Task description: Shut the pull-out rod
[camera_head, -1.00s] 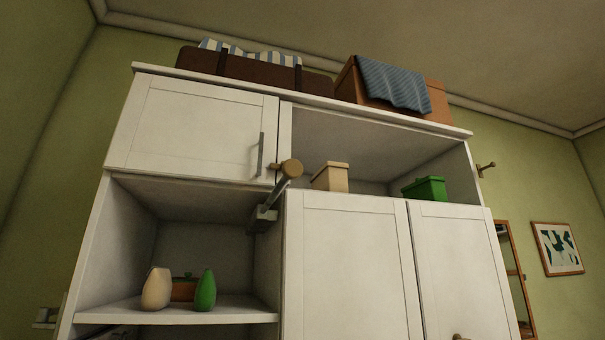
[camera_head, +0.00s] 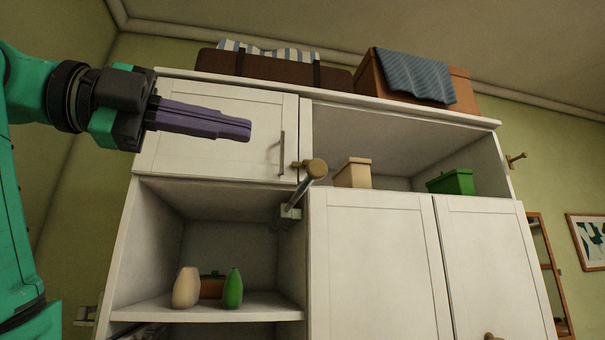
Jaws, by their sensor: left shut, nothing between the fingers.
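The pull-out rod (camera_head: 303,190) sticks out toward me from the white cabinet, at the upright between the open left compartment and the tall door. It has a grey metal shaft and a round wooden end knob (camera_head: 316,169). My left gripper (camera_head: 248,130) is raised at the upper left, in front of the upper left cabinet door. Its purple fingers are shut with nothing between them and point right. In the picture the fingertips are up and left of the rod's knob, apart from it. My right gripper is not in view.
The white cabinet (camera_head: 372,250) fills the middle. The upper left door has a vertical handle (camera_head: 282,153) near the rod. A beige box (camera_head: 353,173) and a green box (camera_head: 451,182) stand in the upper right compartment. Vases (camera_head: 187,287) stand on the lower left shelf.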

